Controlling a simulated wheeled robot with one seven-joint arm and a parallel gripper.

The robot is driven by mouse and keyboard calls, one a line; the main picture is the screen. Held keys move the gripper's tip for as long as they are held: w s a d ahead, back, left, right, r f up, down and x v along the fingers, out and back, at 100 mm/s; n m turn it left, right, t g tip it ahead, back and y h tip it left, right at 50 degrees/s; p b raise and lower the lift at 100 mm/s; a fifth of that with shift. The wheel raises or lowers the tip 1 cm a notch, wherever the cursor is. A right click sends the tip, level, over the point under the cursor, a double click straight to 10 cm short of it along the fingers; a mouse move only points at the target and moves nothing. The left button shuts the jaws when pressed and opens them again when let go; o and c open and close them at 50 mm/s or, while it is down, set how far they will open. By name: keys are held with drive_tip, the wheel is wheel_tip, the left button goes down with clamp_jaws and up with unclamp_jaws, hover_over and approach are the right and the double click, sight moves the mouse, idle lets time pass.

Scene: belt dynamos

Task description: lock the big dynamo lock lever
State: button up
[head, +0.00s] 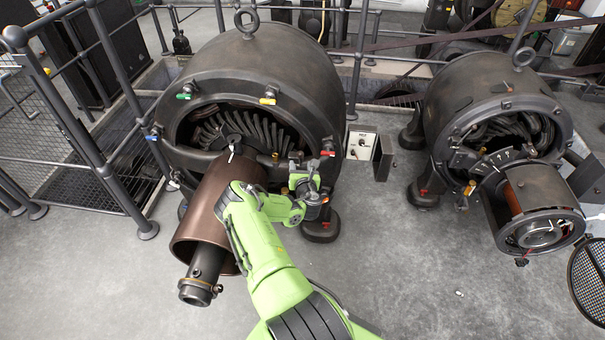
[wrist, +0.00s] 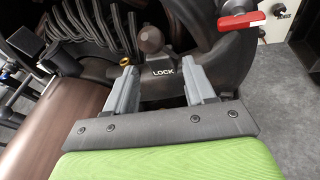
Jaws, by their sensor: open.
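The big dynamo (head: 255,75) stands at the left of the head view, a dark drum with a ring on top and an open front with thick windings. My gripper (wrist: 159,67) is open and empty, one fingertip on each side of the label, with the knob beyond the fingertips. Whether the fingers touch the plate I cannot tell. My gripper also shows in the head view (head: 318,170) at the dynamo's lower front right.
A brown cylinder (head: 190,225) juts from the dynamo's front, left of my arm. A red handle (wrist: 241,20) is at the upper right in the wrist view. A smaller dynamo (head: 490,95) stands at right. Railings (head: 95,130) run along the left.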

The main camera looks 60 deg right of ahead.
drive_tip(key=v, duration=1.5)
drive_tip(key=shift+s+a+r, duration=0.1)
